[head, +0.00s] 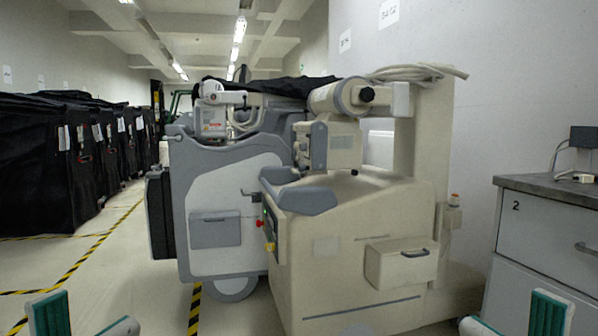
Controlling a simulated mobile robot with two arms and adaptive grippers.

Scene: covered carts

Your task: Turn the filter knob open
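A beige mobile machine (352,250) stands in the middle of the head view. A dark round knob (367,94) sits on the end of its beige cylinder (338,97); I cannot tell whether this is the filter knob or how it is set. My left gripper (85,322) is at the bottom left, open and empty, with its two fingers apart. My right gripper (513,322) is at the bottom right, also open and empty. Both are well in front of the machine and touch nothing visible.
A grey and white machine (228,212) stands close behind on the left. Black covered carts (45,165) line the left wall. A grey cabinet (552,235) with a drawer marked 2 stands at right. Yellow-black tape (75,268) marks the floor, which is clear in front.

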